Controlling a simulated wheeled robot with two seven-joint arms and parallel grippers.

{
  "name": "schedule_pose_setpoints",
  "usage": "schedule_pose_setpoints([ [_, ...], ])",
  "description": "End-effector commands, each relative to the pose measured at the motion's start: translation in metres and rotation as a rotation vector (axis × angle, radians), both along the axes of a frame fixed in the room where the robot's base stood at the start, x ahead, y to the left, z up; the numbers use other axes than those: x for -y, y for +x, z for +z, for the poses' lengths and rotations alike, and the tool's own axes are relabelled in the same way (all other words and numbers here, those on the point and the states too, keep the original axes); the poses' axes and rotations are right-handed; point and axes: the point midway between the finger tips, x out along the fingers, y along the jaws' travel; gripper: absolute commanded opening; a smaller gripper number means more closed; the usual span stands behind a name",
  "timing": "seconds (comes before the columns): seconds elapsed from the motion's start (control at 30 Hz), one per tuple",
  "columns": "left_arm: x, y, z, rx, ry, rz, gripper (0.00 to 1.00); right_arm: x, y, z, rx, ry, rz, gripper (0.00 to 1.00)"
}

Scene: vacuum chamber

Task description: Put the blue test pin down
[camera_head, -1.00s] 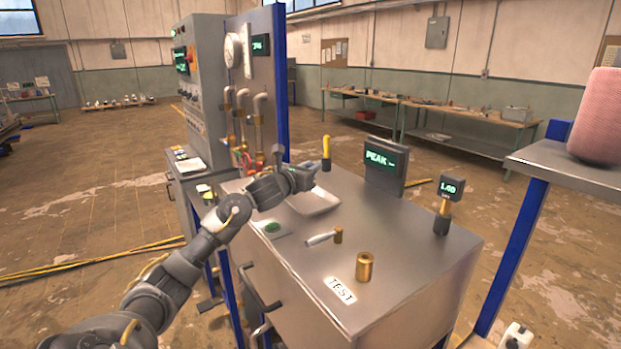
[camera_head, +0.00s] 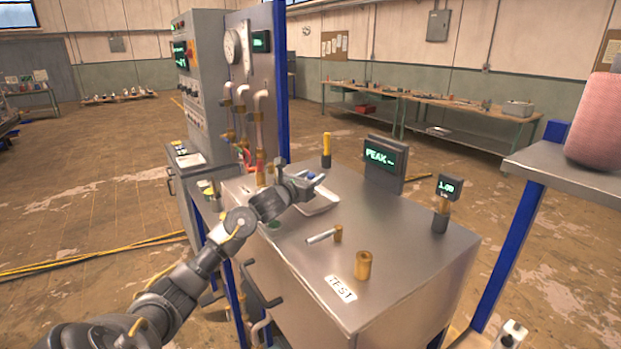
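No other blue pin can be made out. A silver pin-like piece (camera_head: 320,237) lies beside a small brass piece (camera_head: 338,233). A brass cylinder (camera_head: 363,265) stands behind the TEST label (camera_head: 341,288). My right gripper is not in view.
A yellow-handled tool (camera_head: 326,144) stands upright behind the tray. The PEAK display (camera_head: 383,157) and a small readout on a post (camera_head: 449,187) stand along the bench's far and right sides. A control cabinet with pipes rises at left. The bench's right middle is clear.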

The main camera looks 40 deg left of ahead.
Motion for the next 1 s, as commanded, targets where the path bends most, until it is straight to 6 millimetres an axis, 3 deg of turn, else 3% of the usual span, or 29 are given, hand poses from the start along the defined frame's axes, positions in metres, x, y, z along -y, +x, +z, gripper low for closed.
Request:
schedule_pose_setpoints([
  [0.2,0.0,0.0,0.005,0.0,0.0,0.0,0.43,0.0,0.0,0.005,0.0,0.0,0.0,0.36],
  [0.27,0.0,-0.007,-0.001,-0.001,0.002,0.0,0.43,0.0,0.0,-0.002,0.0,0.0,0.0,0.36],
  [0.7,0.01,-0.095,-0.003,-0.003,0.006,-0.002,0.43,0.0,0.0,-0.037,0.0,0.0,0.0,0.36],
  [1.0,0.012,-0.119,0.001,-0.001,0.001,0.0,0.43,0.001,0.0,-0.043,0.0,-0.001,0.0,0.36],
])
